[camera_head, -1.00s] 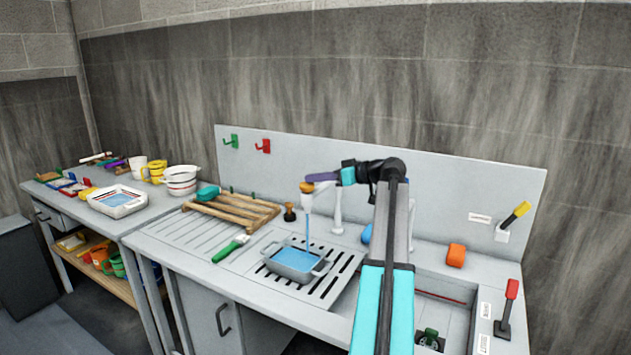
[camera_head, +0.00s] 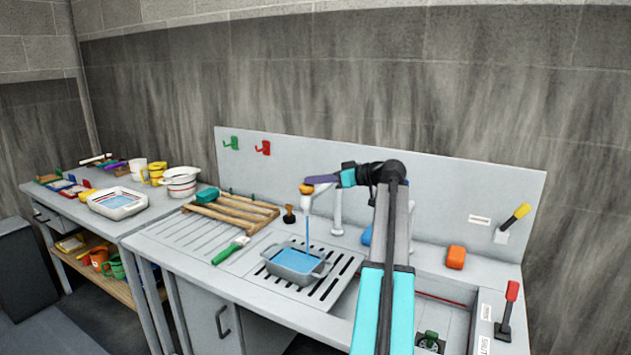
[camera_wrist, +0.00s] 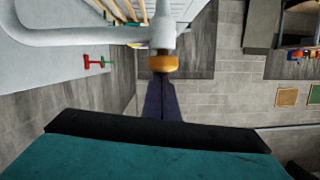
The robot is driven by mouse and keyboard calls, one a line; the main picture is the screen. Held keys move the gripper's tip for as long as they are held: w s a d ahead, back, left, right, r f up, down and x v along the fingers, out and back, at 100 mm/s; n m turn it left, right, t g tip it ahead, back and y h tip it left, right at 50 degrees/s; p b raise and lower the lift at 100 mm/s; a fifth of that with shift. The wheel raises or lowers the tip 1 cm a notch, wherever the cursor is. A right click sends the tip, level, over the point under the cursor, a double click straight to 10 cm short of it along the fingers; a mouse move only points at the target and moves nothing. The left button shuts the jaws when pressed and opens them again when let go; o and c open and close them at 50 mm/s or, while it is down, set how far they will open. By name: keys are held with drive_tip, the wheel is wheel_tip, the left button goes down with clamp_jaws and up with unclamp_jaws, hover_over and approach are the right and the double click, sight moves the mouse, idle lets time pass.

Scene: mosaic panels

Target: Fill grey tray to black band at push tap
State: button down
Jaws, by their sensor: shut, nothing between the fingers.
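The grey tray (camera_head: 297,279) sits on the slotted drain grille under the push tap. Blue water (camera_head: 298,261) covers its inside, and a thin stream (camera_head: 308,230) falls into it from the tap. I cannot make out a black band on the tray. The tap's orange push cap (camera_head: 305,188) is at the spout end; it also shows in the wrist view (camera_wrist: 163,63). My gripper (camera_head: 314,180) is shut, with its purple fingertips against or right beside the cap. In the wrist view the fingers (camera_wrist: 160,83) reach the cap; exact contact is hard to tell.
A green-handled brush (camera_head: 231,250) lies left of the tray. A wooden rack (camera_head: 232,212) with a green block stands behind it. An orange block (camera_head: 456,257) and a red lever (camera_head: 508,305) are at the right. White bowls and a basin (camera_head: 118,203) stand on the left bench.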

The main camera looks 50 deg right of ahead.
drive_tip(key=shift+f, duration=0.25)
drive_tip(key=s+a+r+b, duration=0.4)
drive_tip(key=s+a+r, duration=0.1)
drive_tip(key=s+a, duration=0.5)
drive_tip(key=shift+s+a+r+b, duration=0.25)
drive_tip(key=shift+s+a+b, duration=0.15)
drive_tip(key=shift+s, duration=0.55)
idle(0.5)
idle(1.6)
